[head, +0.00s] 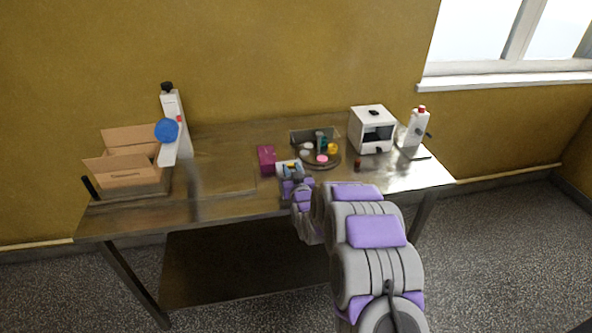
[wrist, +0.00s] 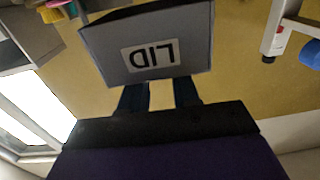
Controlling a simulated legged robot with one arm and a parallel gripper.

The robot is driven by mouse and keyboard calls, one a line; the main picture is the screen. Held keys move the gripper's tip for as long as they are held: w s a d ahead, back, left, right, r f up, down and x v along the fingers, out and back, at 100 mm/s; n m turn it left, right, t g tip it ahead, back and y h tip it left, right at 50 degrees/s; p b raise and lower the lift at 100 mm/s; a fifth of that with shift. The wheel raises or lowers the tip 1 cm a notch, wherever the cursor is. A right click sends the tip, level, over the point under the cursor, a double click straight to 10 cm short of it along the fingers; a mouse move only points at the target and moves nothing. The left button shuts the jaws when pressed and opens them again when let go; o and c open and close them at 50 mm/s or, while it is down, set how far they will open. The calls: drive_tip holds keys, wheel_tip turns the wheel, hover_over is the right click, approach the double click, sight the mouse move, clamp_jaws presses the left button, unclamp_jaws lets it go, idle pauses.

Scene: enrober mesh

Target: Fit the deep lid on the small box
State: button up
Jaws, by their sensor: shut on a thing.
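The deep lid (wrist: 190,38) is a grey, boxy piece with a white label reading "LID", upside down in the wrist view. My gripper (wrist: 160,95) is shut on it, with the two dark fingers at its near edge. In the head view my gripper (head: 291,170) is over the front middle of the table, and the lid is small and hard to make out there. A magenta box (head: 266,158) stands just left of my gripper, apart from it. I cannot tell whether it is the small box.
A round tray (head: 334,161) with several small colored items sits right behind my gripper. A white cabinet (head: 372,130) and a white dispenser (head: 415,128) stand at the right. An open cardboard box (head: 130,178) and a white stand with a blue disc (head: 167,130) are left. The left-middle table (head: 225,175) is clear.

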drive_tip(key=shift+a+f, duration=0.1)
drive_tip(key=shift+a, duration=0.15)
drive_tip(key=shift+d+f, duration=0.1)
drive_tip(key=shift+d, duration=0.75)
drive_tip(key=shift+a+f, duration=0.25)
drive_tip(key=shift+a, duration=0.4)
drive_tip(key=shift+a+f, duration=0.25)
drive_tip(key=shift+a, duration=0.35)
drive_tip(key=shift+d+f, duration=0.2)
drive_tip(key=shift+d, duration=0.25)
drive_tip(key=shift+a+f, duration=0.3)
drive_tip(key=shift+a, duration=0.6)
drive_tip(key=shift+d+r, duration=0.1)
drive_tip(key=shift+d, duration=0.4)
drive_tip(key=shift+a+f, duration=0.15)
drive_tip(key=shift+f, duration=0.05)
